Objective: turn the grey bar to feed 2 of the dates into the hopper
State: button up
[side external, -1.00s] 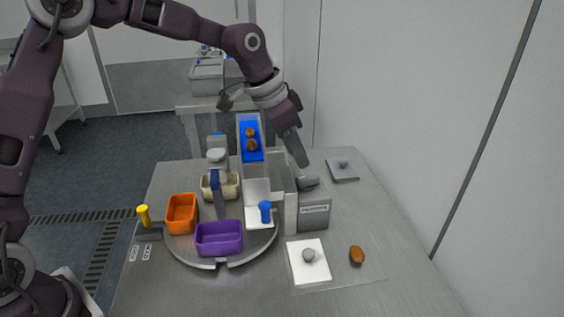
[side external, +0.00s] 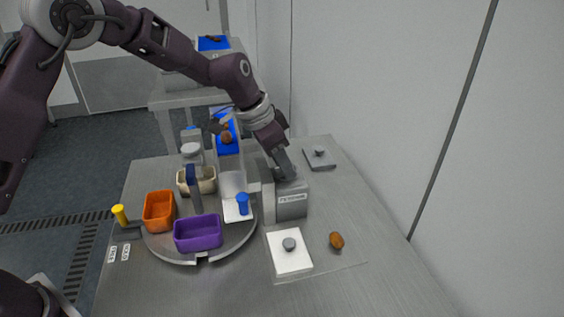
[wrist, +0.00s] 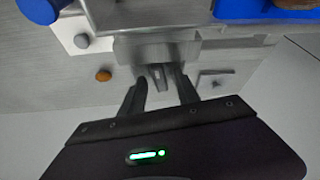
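My gripper (side external: 286,174) is low over the right end of the grey feeder box (side external: 292,205). In the wrist view, its two fingers (wrist: 161,84) stand apart, with the small grey bar (wrist: 157,73) between their tips. A gap shows on each side of the bar; I cannot tell whether either finger touches it. In the side view my gripper hides the bar. A brown date (side external: 227,138) lies on the blue-lined chute (side external: 227,121), with part of another behind it. A lone date (side external: 336,240) lies on the table; it also shows in the wrist view (wrist: 103,75). I cannot identify the hopper with certainty.
A round turntable (side external: 203,257) carries an orange bin (side external: 159,211), a purple bin (side external: 198,233) and a beige bin (side external: 205,183). A yellow-knobbed lever (side external: 119,214) stands left. A white plate with a grey knob (side external: 289,258) is in front. The right table side is mostly clear.

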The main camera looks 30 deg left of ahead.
grip_shut()
jog(key=shift+n, duration=0.4)
jog(key=n+y, duration=0.1)
jog(key=n, duration=0.1)
jog(key=n+y, duration=0.1)
jog(key=n, duration=0.2)
jog(key=shift+s+d+n+t, duration=0.1)
jog(key=shift+d+n+t, duration=0.1)
jog(key=shift+n+t, duration=0.1)
jog(key=n+y, duration=0.1)
jog(key=n, duration=0.2)
jog(key=n+y, duration=0.1)
jog(key=n, duration=0.2)
jog(key=shift+d+y, duration=0.1)
jog(key=shift+y, duration=0.3)
jog(key=shift+n, duration=0.3)
grip_release()
